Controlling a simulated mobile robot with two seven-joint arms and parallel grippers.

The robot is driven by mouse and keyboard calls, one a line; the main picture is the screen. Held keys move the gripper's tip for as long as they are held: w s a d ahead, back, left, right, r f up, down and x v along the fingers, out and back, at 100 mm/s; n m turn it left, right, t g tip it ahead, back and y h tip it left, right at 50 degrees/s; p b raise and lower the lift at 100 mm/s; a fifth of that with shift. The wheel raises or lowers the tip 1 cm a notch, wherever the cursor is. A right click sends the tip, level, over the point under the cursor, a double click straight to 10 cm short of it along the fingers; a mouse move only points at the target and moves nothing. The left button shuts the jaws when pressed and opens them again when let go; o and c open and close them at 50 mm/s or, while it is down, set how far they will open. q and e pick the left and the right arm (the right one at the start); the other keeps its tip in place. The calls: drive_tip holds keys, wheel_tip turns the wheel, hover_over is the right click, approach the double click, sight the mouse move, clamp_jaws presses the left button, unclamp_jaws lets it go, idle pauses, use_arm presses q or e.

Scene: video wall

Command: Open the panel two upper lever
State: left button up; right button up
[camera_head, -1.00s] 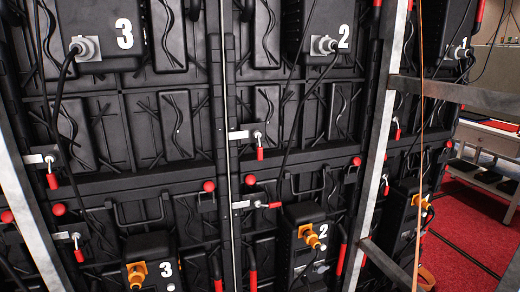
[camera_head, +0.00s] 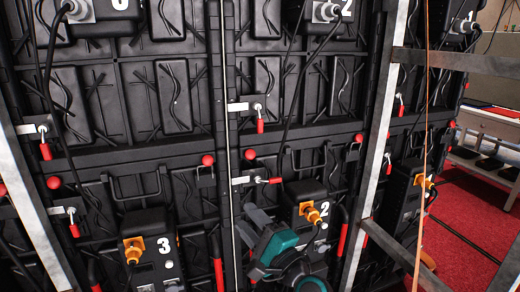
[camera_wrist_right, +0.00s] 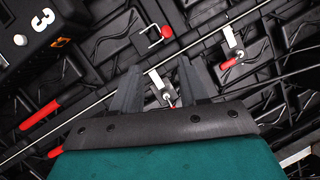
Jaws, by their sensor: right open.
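A lever on a silver bracket with a red handle (camera_head: 274,181) sits beside the lower box marked 2. Its handle points sideways to the right. Another lever with a red handle (camera_head: 260,126) is above it, its handle hanging down. My right gripper (camera_head: 260,212) is just below the sideways lever, open and empty. In the right wrist view, the gripper's fingers (camera_wrist_right: 160,85) stand on either side of the sideways lever's tip (camera_wrist_right: 168,101), which is partly hidden by the gripper body. The hanging lever (camera_wrist_right: 229,63) shows beyond them. I cannot tell whether the fingers touch anything. My left gripper is out of view.
A vertical metal rod (camera_head: 226,110) runs close left of the levers. The lower box marked 2 (camera_head: 302,190) with an orange plug is right of my gripper. A slanted metal post (camera_head: 385,130) stands farther right. A cable hangs above.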

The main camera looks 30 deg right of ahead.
sight(261, 129)
drive_tip(key=w+d+r+m+t+h+b, duration=0.1)
drive_tip(key=w+d+r+m+h, duration=0.15)
drive_tip(key=d+r+m, duration=0.45)
drive_tip(key=w+d+r+m+h+b, duration=0.1)
drive_tip(key=w+d+r+m+h, duration=0.2)
drive_tip(key=m, duration=0.8)
drive_tip(key=shift+h, duration=0.85)
drive_tip(key=x, duration=1.1)
drive_tip(key=shift+w+d+r+b, duration=0.2)
drive_tip(key=shift+w+r+b, duration=0.1)
drive_tip(key=shift+b, duration=0.1)
drive_tip(key=shift+c, duration=0.3)
clamp_jaws()
